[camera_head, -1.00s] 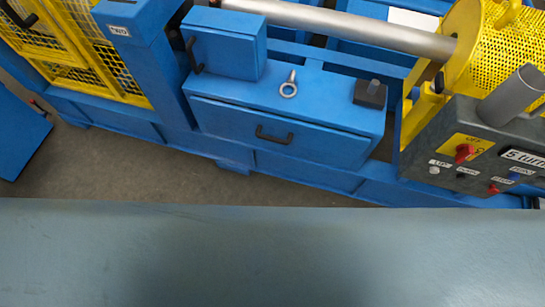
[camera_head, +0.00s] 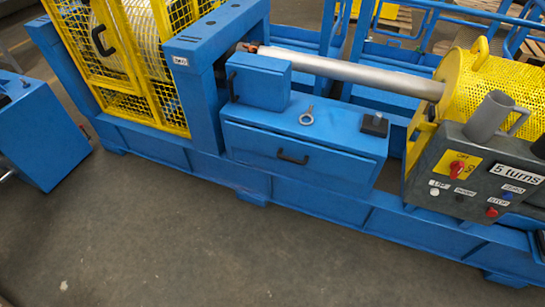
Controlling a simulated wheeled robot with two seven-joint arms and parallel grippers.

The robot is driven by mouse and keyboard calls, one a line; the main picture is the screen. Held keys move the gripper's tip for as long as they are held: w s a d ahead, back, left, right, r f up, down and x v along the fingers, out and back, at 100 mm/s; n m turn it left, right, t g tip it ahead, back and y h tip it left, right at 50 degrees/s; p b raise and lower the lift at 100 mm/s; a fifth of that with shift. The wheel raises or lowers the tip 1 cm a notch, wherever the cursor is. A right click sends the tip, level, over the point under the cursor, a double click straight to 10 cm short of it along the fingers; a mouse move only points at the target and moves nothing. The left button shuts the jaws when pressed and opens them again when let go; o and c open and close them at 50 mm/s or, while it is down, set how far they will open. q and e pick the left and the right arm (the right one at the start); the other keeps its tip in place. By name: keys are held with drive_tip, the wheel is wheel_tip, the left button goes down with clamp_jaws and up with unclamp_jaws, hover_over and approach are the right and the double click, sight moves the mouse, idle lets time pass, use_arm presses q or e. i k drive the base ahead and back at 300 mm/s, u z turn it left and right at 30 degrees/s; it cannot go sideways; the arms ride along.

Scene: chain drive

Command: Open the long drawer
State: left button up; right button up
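The long drawer (camera_head: 330,165) is a wide blue front with a black bar handle (camera_head: 292,158), set in the blue machine body at the middle of the head view. Its front looks flush with the body, so it appears shut. Above it at the left is a small blue box (camera_head: 257,82) with a dark handle on its left side. Neither of my grippers is in view, and nothing touches the drawer handle.
An eye bolt (camera_head: 307,116) and a dark block (camera_head: 375,124) sit on top of the drawer housing. A control panel (camera_head: 470,178) with a grey mug (camera_head: 490,117) is at the right. A yellow mesh cage (camera_head: 122,60) and a blue cabinet (camera_head: 38,130) are left. Grey floor (camera_head: 200,245) in front is clear.

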sight(337, 162)
drive_tip(key=u, duration=0.45)
drive_tip(key=i, duration=1.25)
drive_tip(key=z, duration=0.65)
